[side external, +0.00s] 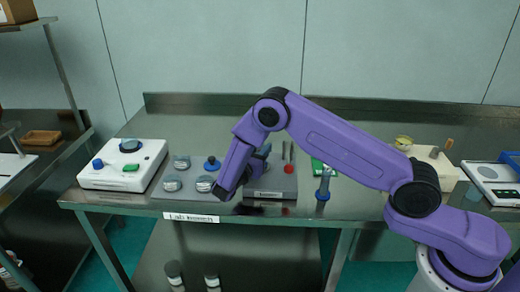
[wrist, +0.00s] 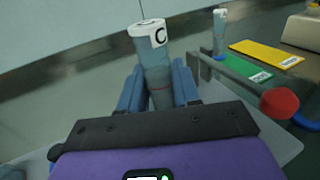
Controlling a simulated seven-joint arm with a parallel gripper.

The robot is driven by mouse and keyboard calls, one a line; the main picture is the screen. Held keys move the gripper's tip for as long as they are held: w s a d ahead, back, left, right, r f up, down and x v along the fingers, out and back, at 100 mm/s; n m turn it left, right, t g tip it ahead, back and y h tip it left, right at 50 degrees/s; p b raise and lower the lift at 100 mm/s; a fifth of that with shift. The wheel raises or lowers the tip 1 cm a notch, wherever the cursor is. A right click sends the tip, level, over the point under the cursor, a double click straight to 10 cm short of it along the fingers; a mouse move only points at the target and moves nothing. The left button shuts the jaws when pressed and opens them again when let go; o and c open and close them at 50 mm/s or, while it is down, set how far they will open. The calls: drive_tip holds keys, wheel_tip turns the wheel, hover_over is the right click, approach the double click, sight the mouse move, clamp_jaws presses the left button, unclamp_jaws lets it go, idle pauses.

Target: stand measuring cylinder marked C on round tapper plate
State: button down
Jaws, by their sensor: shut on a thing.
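The measuring cylinder marked C (wrist: 150,45) stands out between the two blue fingers of my gripper (wrist: 158,84) in the wrist view. The fingers are shut on its clear body, and its white top band with the black C points away from the wrist. Its lower end is hidden behind the gripper body. In the side view my gripper (side external: 258,163) is mostly hidden behind my purple arm, and the held cylinder cannot be made out.
A red ball knob (side external: 289,169) and another blue-footed cylinder (side external: 324,182) are to the right.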

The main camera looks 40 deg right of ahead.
drive_tip(key=shift+f, duration=0.1)
drive_tip(key=c, duration=0.8)
unclamp_jaws()
drive_tip(key=v, duration=1.2)
drive_tip(key=s+d+r+m+g+y, duration=0.2)
drive_tip(key=s+y, duration=0.3)
drive_tip(key=s, duration=0.6)
drive_tip(key=s+d+r+m+g+y, duration=0.2)
drive_tip(key=s+d+r+m+y, duration=0.2)
drive_tip(key=s, duration=0.8)
drive_tip(key=s+d+r+m+g+y, duration=0.2)
drive_tip(key=s+y, duration=0.6)
drive_tip(key=s, duration=0.4)
drive_tip(key=shift+d+r+m+g, duration=0.35)
drive_tip(key=shift+d+m, duration=0.3)
drive_tip(key=shift+m, duration=0.25)
